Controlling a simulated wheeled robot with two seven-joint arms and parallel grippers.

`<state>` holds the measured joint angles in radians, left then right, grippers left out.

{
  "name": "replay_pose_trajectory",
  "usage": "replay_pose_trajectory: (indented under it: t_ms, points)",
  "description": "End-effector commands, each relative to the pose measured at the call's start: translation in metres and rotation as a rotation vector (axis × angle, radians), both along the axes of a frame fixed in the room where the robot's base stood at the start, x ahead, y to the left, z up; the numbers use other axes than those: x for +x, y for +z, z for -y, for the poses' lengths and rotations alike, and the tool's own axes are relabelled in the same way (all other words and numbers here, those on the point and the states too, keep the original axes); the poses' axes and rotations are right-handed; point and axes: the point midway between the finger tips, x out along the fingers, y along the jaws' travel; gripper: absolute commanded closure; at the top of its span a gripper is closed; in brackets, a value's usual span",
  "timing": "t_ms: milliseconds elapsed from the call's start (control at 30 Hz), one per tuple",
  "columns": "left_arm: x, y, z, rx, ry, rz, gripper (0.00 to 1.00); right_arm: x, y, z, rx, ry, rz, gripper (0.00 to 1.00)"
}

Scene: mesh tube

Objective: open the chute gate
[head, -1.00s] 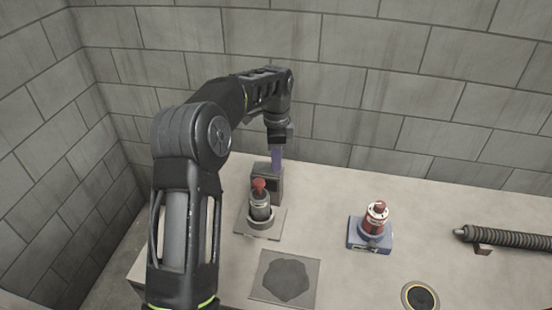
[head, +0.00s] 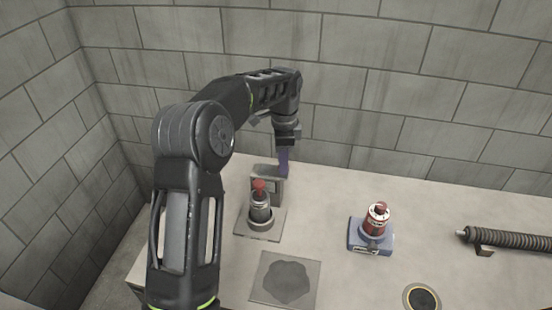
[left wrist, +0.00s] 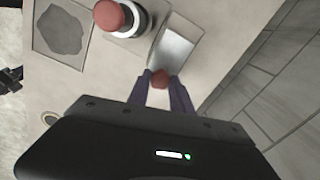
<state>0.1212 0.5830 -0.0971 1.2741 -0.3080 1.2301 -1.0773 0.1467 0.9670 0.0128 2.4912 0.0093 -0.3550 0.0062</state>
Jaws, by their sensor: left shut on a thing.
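The chute (head: 268,171) is a small grey box-like frame standing at the back of the table, behind a dark canister with a red top. Its front opening looks light inside. In the left wrist view the chute (left wrist: 176,50) shows as a grey frame around a pale surface. My left gripper (head: 284,172), with purple fingers, points down at the chute's right side. In the left wrist view the gripper (left wrist: 160,90) is shut on a small red knob (left wrist: 160,77) at the chute's edge. The gate panel itself is not clearly visible. My right gripper is not in view.
The dark canister (head: 260,207) stands on a grey plate just in front of the chute. A red-and-white canister (head: 376,218) stands on a blue base (head: 371,238). A dark-stained square (head: 285,280), a round ring (head: 421,298) and a mesh tube (head: 510,239) lie around. A block wall is behind.

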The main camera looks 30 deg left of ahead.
Motion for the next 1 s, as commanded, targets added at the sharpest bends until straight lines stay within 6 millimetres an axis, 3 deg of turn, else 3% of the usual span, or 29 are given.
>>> replay_pose_trajectory:
  t_ms: [33,133,400,433,600,700,1000]
  points:
    - [0.0,0.0,0.013,-0.002,-0.006,0.001,1.0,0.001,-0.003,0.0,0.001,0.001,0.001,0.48]
    - [0.0,0.0,0.026,-0.001,-0.004,0.001,1.0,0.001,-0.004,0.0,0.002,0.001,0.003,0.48]
    - [0.0,0.001,0.026,0.0,0.0,0.001,1.0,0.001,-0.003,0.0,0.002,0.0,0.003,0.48]
    - [0.0,0.001,0.026,0.0,0.0,0.001,0.71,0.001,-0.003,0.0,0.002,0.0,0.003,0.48]
    - [0.0,0.001,0.026,0.0,-0.001,0.001,0.57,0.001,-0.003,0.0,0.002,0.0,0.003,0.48]
    - [0.0,0.0,0.026,-0.001,-0.001,0.001,0.52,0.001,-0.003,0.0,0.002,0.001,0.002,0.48]
    - [0.0,0.003,0.026,0.0,-0.001,0.001,0.52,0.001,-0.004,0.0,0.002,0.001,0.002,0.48]
